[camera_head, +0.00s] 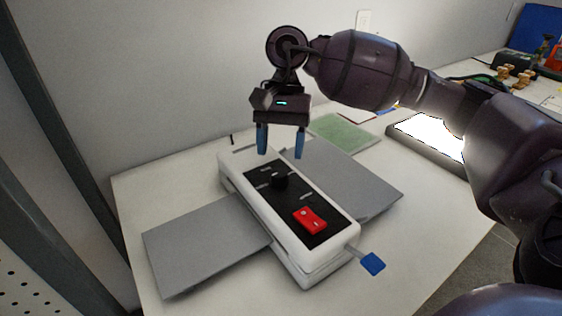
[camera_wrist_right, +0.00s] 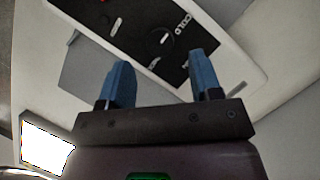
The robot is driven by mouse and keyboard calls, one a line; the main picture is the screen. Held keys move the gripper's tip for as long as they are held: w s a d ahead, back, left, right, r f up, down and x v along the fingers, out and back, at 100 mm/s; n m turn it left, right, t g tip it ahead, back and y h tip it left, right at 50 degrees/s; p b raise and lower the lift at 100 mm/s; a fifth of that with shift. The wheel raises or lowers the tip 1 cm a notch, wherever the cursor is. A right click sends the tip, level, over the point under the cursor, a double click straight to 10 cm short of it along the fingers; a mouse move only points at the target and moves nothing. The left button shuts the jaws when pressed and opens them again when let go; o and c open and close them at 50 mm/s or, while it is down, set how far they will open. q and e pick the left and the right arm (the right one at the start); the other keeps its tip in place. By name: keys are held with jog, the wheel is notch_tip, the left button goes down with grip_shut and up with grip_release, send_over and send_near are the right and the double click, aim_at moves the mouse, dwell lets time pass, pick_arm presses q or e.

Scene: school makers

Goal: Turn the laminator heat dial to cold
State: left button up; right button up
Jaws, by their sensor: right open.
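The white laminator (camera_head: 290,255) stands on the table with a black control panel on top. Its round black heat dial (camera_head: 279,182) sits near the far end of the panel. In the right wrist view the dial (camera_wrist_right: 160,40) shows a white pointer line, with the word COLD (camera_wrist_right: 182,24) printed beside it. A red switch (camera_head: 310,220) is at the panel's near end. My right gripper (camera_head: 281,152) is open and empty, with blue fingers pointing down, above and behind the dial, apart from it. In the wrist view the fingers (camera_wrist_right: 160,80) frame the dial's side. My left gripper is not seen.
Grey trays (camera_head: 205,240) extend from both sides of the laminator. A blue-tipped lever (camera_head: 373,264) sticks out at its near right end. A green mat (camera_head: 343,133) lies behind, and a bright light panel (camera_head: 428,136) is to the right. The wall is close behind.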

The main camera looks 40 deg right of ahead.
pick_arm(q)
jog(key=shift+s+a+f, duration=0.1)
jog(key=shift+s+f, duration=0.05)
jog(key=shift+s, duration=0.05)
pick_arm(e)
jog(key=v, duration=0.6)
